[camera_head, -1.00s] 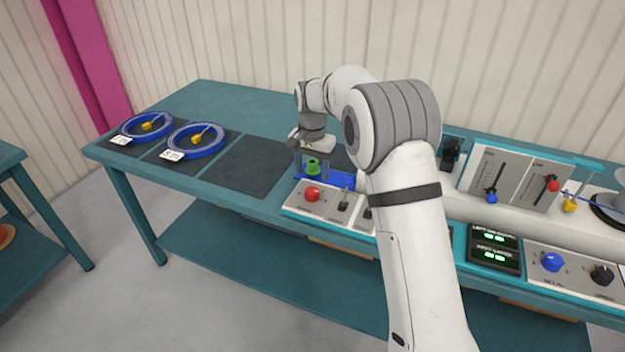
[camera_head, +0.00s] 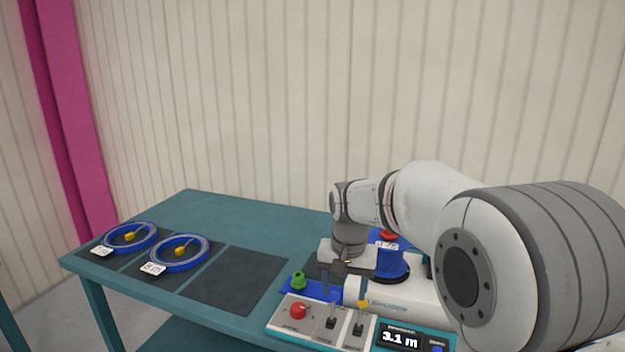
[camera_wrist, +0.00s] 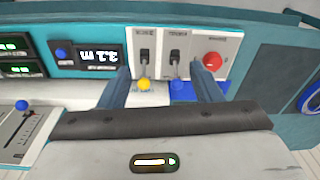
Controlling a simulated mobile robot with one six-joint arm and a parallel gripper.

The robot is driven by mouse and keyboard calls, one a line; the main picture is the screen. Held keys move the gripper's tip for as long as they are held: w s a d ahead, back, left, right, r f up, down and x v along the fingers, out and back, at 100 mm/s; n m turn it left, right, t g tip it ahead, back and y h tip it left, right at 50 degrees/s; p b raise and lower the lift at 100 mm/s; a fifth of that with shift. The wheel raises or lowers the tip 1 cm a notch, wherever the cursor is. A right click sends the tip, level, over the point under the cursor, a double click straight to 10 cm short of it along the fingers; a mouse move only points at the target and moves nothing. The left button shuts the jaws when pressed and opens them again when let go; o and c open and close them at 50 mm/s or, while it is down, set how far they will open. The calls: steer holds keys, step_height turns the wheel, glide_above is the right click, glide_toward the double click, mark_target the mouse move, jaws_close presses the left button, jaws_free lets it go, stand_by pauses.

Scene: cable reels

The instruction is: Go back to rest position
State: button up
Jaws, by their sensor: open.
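My gripper (camera_head: 346,290) is open and points down over the control panel in the head view. It holds nothing. In the wrist view its two fingers (camera_wrist: 160,85) stand apart, with two black toggle levers, a yellow knob (camera_wrist: 145,85) and part of a blue plate between and beyond them. The red knob (camera_head: 298,311) and the green knob (camera_head: 298,281) are to the left of my gripper in the head view. My arm reaches in from the right and hides much of the bench behind it.
Two blue cable rings (camera_head: 130,238) and (camera_head: 180,252) lie on dark mats at the bench's left. A third mat (camera_head: 236,281) is empty. A display (camera_head: 401,339) reads 3.1 m. A blue reel (camera_head: 392,264) stands behind my gripper. The bench's back left is clear.

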steer(key=s+d+n, duration=0.1)
steer(key=s+d, duration=0.3)
steer(key=s, duration=0.7)
steer(key=s+d+f+n+t, duration=0.1)
steer(key=s+d, duration=0.3)
steer(key=s, duration=0.7)
steer(key=shift+s+d+t, duration=0.25)
steer(key=shift+s+t, duration=0.05)
